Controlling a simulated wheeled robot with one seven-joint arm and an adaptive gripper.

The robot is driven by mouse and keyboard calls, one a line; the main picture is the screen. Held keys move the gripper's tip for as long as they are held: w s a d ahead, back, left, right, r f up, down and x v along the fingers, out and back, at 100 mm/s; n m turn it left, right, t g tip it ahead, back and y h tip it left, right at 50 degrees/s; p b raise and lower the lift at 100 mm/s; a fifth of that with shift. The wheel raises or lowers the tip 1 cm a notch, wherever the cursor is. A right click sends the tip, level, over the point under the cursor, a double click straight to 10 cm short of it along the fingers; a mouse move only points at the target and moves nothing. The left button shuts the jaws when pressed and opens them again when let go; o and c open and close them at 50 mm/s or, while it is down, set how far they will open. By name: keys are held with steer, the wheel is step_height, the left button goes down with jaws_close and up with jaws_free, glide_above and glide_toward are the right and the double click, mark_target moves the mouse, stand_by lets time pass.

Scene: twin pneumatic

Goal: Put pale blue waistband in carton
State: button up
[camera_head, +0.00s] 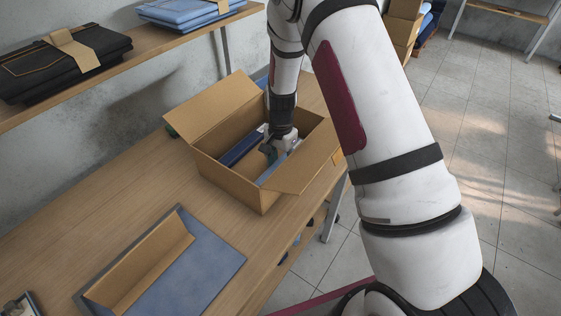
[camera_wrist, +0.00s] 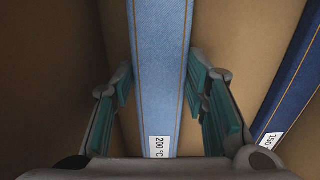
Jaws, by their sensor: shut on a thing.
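The open carton (camera_head: 225,183) stands on the wooden table with its flaps spread. My gripper (camera_head: 271,150) reaches down inside it. In the wrist view my gripper (camera_wrist: 160,90) is shut on the pale blue waistband (camera_wrist: 160,55), a long strip with orange stitching and a "200 °C" label. The waistband also shows below the gripper in the head view (camera_head: 271,171), inside the carton walls. Whether it touches the carton's floor is hard to tell. A darker blue waistband (camera_head: 239,148) lies in the carton, apart from it; its label in the wrist view (camera_wrist: 285,100) reads "150".
A blue-lined tray (camera_head: 205,252) with a cardboard piece lies on the table nearer the front. A shelf (camera_head: 120,75) behind holds folded dark (camera_head: 60,68) and blue garments (camera_head: 185,10). The table between tray and carton is clear.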

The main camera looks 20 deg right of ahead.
steer(key=o, duration=0.9)
steer(key=s+r+n+t, duration=0.1)
steer(key=s+r, duration=0.1)
steer(key=r, duration=0.9)
steer(key=s+r+n, duration=0.1)
steer(key=s+r, duration=0.2)
steer(key=r, duration=0.8)
steer(key=s+r+n+t, duration=0.2)
steer(key=s+r+n, duration=0.2)
steer(key=s+r, duration=0.3)
steer(key=s+r+n+t, duration=0.2)
steer(key=s+r+n, duration=0.2)
steer(key=s, duration=1.2)
steer(key=shift+r+n+b, duration=0.4)
steer(key=shift+r+b, duration=0.05)
steer(key=shift+r, duration=0.95)
